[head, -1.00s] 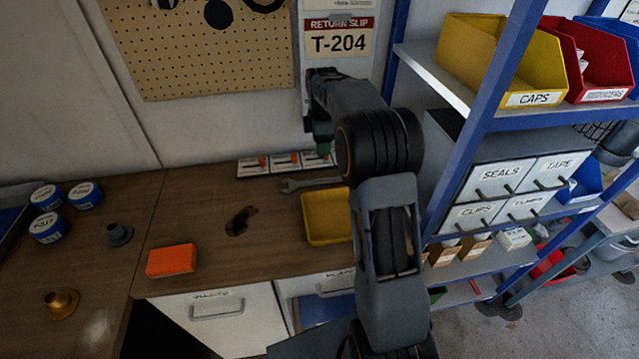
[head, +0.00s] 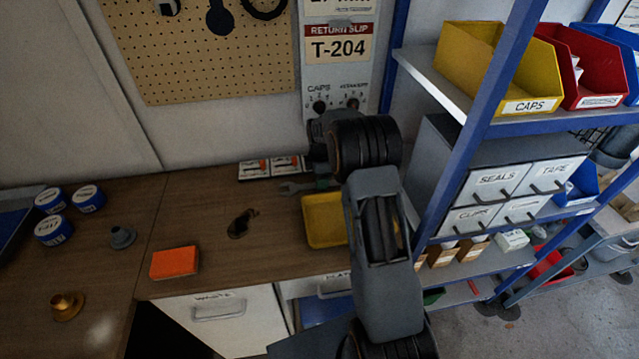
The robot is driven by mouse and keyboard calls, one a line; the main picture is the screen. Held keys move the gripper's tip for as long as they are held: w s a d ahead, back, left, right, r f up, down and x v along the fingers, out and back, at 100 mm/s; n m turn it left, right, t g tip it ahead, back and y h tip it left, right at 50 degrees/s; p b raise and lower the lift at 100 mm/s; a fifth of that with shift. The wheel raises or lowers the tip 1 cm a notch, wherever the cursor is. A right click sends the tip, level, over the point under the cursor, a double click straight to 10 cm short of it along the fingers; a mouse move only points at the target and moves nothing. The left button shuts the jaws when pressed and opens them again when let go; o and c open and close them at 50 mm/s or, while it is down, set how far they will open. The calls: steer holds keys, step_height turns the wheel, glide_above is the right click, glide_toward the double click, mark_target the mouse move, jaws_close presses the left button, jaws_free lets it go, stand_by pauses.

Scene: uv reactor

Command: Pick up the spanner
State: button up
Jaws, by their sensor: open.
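The spanner (head: 289,188) is grey and lies flat at the back of the brown workbench, behind the yellow tray (head: 323,222). Its open jaw end points left, and its right part is hidden by my gripper. My gripper (head: 322,184) is low over the right part of the spanner, just behind the tray.
A control panel (head: 335,90) rises behind my gripper. A blue-framed shelf (head: 480,120) is close on the right. An orange block (head: 174,262) lies front left; the bench's middle is mostly clear.

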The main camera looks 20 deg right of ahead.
steer(key=shift+f, duration=0.85)
jaws_close()
steer(key=shift+r, duration=0.1)
